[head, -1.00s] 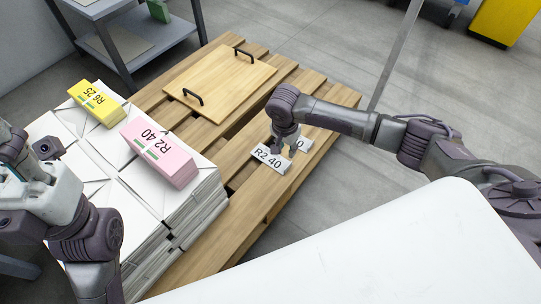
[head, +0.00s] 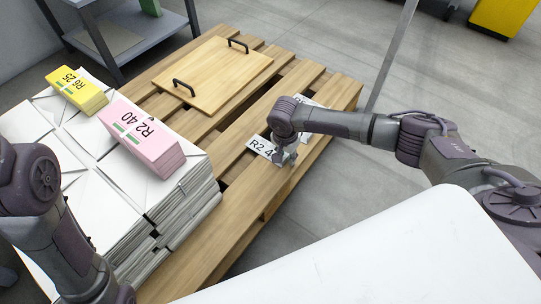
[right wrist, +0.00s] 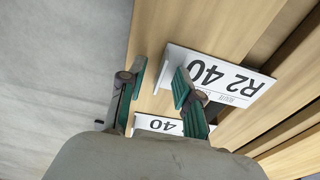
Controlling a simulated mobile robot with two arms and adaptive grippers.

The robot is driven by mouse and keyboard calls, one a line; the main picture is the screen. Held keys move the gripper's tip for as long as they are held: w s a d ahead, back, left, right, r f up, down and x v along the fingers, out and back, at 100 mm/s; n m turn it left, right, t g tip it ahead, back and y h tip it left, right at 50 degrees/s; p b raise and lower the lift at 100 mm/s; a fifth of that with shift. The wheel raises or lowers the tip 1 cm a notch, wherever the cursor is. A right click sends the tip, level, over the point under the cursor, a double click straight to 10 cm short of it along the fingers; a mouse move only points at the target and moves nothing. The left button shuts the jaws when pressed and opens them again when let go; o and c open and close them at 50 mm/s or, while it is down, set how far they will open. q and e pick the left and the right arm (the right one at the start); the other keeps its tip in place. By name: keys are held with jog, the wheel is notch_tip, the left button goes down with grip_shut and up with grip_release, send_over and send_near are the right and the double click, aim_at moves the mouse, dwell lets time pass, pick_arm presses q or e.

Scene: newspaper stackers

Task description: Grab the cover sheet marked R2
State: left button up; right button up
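The white cover sheet marked R2 40 (head: 261,147) lies on the slats near the pallet's right side. It also shows in the right wrist view (right wrist: 235,82). My right gripper (head: 287,157) is just above the pallet at this sheet's right end. In the right wrist view its two fingers (right wrist: 160,95) are apart with nothing held. One finger overlaps the sheet's near end; whether it touches is unclear. A second white sheet (right wrist: 158,125) ending in 40 lies close by, partly hidden by the gripper. My left gripper is out of view.
A wooden board with two black handles (head: 212,75) lies on the pallet (head: 217,180). White paper stacks (head: 125,180) at left carry a pink R2 40 bundle (head: 140,138) and a yellow R6 25 bundle (head: 77,91). A grey shelf (head: 120,40) stands behind.

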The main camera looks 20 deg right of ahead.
jog(key=shift+f, duration=0.25)
grip_shut()
jog(key=shift+r, duration=0.15)
